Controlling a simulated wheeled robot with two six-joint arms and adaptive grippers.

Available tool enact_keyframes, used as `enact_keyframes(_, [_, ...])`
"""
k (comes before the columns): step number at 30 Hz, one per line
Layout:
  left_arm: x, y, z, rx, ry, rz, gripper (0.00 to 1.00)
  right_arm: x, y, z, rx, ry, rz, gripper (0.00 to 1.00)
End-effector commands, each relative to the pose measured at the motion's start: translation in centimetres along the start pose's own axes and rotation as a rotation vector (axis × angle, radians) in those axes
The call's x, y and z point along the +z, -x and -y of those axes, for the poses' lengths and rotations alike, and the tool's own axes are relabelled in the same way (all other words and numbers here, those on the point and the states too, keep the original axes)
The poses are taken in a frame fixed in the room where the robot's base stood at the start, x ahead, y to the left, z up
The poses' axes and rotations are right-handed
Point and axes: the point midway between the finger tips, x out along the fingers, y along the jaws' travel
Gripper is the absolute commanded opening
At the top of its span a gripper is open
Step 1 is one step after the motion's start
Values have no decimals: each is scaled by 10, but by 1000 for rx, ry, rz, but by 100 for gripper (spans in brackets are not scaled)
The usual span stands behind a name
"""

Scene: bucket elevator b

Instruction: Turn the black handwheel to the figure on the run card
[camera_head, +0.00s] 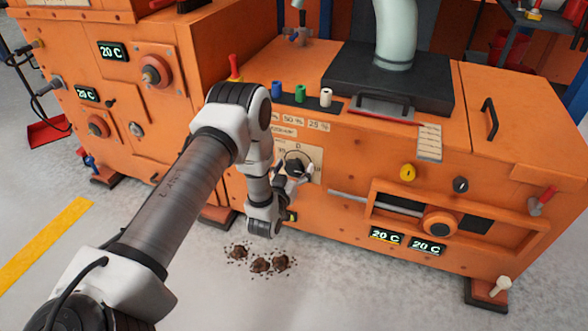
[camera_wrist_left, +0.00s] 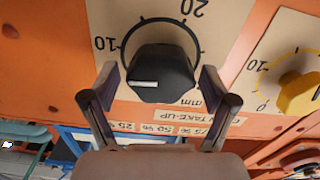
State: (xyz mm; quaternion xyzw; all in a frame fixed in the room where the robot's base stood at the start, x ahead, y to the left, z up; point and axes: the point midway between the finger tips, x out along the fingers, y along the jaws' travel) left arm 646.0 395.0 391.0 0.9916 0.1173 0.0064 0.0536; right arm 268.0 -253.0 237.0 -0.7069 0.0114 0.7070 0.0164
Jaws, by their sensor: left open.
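The black handwheel (camera_wrist_left: 161,72) is a faceted knob on a beige dial plate with a curved scale. The figures 10 and 20 and "mm" show upside down in the left wrist view, with a white mark on the knob's lower left. In the head view the handwheel (camera_head: 296,167) is partly covered by my left gripper (camera_head: 290,178). In the wrist view my left gripper (camera_wrist_left: 160,76) is open, one finger on each side of the knob. Gaps show at both fingers.
A yellow knob (camera_wrist_left: 299,92) sits beside the handwheel in the wrist view. Blue, green and white pegs (camera_head: 300,94) stand on the ledge above. A round orange hub (camera_head: 440,222) and displays (camera_head: 386,235) are at right. Dark spilled clumps (camera_head: 260,264) lie on the floor.

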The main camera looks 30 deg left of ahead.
Motion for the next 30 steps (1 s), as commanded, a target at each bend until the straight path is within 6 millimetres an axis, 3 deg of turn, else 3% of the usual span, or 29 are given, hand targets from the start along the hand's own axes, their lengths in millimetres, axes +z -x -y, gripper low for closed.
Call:
enact_keyframes(1, [0,0,0,0,0,0,78,0,0,0,0,0,0,0])
enact_keyframes(5, [0,0,0,0,0,0,32,0,0,0,0,0,0,0])
enact_keyframes(6, [0,0,0,0,0,0,26,0,0,0,0,0,0,0])
enact_keyframes(19, [-2,0,0,0,-46,0,26,0,8,0,0,0,0,0])
enact_keyframes(30, [-5,0,-2,-1,-285,0,26,0,38,0,0,0,0,0])
